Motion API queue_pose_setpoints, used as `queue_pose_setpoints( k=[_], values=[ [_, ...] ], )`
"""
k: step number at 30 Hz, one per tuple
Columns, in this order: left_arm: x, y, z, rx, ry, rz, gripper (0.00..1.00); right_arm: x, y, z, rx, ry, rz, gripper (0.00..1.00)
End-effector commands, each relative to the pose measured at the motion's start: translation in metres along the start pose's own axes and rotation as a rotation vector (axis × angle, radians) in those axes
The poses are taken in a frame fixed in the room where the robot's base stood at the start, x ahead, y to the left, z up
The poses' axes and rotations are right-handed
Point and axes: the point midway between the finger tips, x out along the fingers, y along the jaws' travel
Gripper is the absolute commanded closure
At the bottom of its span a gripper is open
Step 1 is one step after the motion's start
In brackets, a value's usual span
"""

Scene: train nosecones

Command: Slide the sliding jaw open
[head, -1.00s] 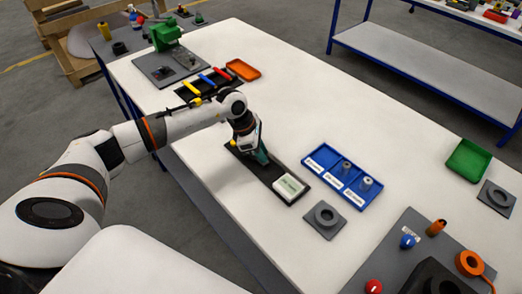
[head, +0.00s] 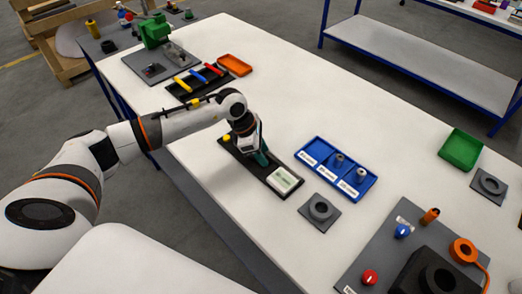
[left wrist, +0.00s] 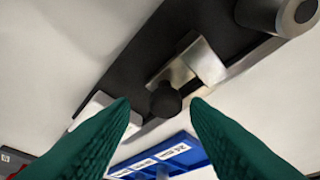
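The vise-like fixture is a long black base (head: 232,158) on the white table in the head view. In the left wrist view, its dark base (left wrist: 150,50) carries a metal jaw block (left wrist: 198,62) on a rail, with a round black knob (left wrist: 165,100) at its near side. My left gripper (head: 263,160) is low over the fixture in the head view. In the left wrist view its green fingers (left wrist: 160,106) are apart, with the knob between and just beyond the tips; contact is unclear. The head view hides the jaw behind the gripper. My right gripper is out of view.
A blue tray (head: 308,151) with metal parts and a grey ring holder (head: 320,209) lie to the right. The table centre is clear.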

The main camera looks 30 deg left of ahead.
Motion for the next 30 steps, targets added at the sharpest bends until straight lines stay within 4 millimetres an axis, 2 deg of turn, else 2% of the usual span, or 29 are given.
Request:
queue_pose_setpoints(
  k=[5,8,21,25,30],
  values=[
    [-0.003,-0.001,0.001,0.000,-0.001,-0.002,0.58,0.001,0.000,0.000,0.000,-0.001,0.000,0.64],
    [-0.011,-0.001,0.001,0.001,-0.001,-0.003,0.58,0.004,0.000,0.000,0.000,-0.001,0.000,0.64],
    [-0.098,-0.001,0.000,0.001,-0.001,-0.005,0.58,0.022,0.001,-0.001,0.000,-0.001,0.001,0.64],
    [-0.113,0.000,0.000,0.000,-0.001,-0.003,0.58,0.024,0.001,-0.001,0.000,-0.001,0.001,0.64],
    [-0.120,0.001,-0.001,0.000,-0.001,0.000,0.58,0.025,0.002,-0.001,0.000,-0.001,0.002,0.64]
  ],
)
